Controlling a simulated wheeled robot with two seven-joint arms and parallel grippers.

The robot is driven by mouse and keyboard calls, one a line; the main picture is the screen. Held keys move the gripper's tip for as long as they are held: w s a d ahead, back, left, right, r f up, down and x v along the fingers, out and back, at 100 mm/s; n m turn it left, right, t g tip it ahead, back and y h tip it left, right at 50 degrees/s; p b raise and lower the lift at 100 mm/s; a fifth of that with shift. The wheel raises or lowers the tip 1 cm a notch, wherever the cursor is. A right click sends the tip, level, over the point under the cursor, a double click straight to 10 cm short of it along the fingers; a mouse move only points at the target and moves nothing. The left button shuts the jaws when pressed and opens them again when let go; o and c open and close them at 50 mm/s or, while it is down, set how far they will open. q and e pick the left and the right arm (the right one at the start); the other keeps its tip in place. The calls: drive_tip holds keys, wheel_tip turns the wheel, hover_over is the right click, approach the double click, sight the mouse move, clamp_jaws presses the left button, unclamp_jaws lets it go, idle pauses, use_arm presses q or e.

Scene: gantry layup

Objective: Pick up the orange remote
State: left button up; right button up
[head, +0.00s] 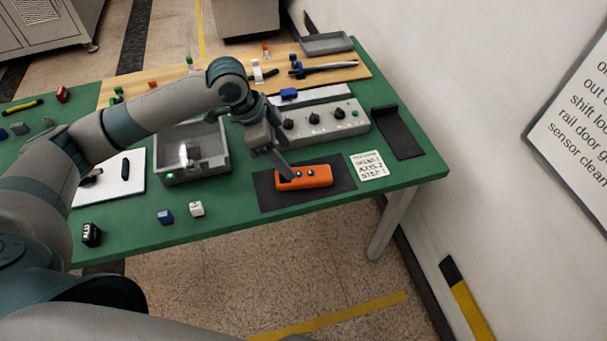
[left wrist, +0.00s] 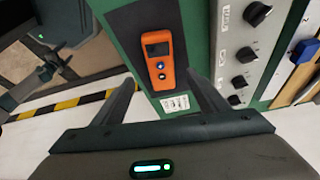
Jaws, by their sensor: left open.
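The orange remote (head: 303,177) lies flat on a black mat (head: 338,171) near the front edge of the green table. It has a dark screen and small buttons, and it also shows in the left wrist view (left wrist: 160,75). My left gripper (head: 279,165) is open just above the remote's left part in the head view. In the left wrist view its two fingers (left wrist: 160,92) stand apart, with the remote showing between and beyond them. Whether a finger touches the remote cannot be told.
A grey control box (head: 325,124) with black knobs stands behind the mat. A printed card (head: 368,166) and a black tray (head: 398,133) lie to the right. A grey bin (head: 220,160) stands to the left. Small cubes sit near the front edge.

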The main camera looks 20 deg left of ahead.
sight(301, 173)
use_arm(q)
drive_tip(key=x, duration=0.2)
drive_tip(key=shift+d+f, duration=0.15)
drive_tip(key=shift+f, duration=0.15)
drive_tip(key=shift+w+d+f, duration=0.15)
drive_tip(key=shift+d+f, duration=0.05)
drive_tip(key=shift+f, duration=0.4)
use_arm(e)
drive_tip(key=shift+s+d+r, duration=0.3)
drive_tip(key=shift+s+r, duration=0.1)
use_arm(q)
drive_tip(key=shift+p, duration=0.35)
use_arm(e)
drive_tip(key=shift+r, duration=0.1)
